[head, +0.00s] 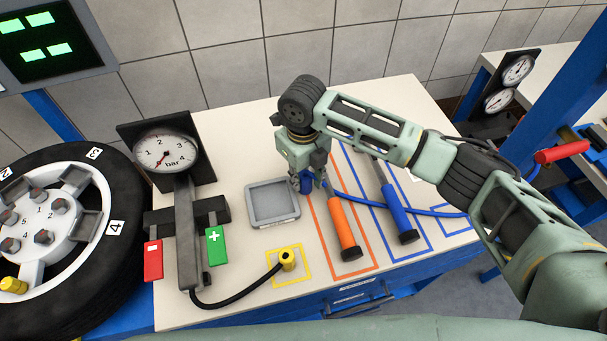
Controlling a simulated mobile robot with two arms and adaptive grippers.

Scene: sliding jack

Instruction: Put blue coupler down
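My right gripper (308,185) points down over the middle of the bench, between the grey tray and the orange-handled tool. Its fingers are closed on both sides of the blue coupler (306,183), which is upright and partly hidden by them. Whether the coupler's base touches the bench is hard to tell. A small blue outlined square (457,221) at the right bench edge is empty. My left gripper is not in view.
A grey tray (272,221) is just left of the gripper. An orange-handled tool (345,228) and a blue-handled tool (399,215) lie in outlined areas. A yellow coupler (287,259) stands in a yellow square. A pressure gauge (166,152) and wheel (105,265) are left.

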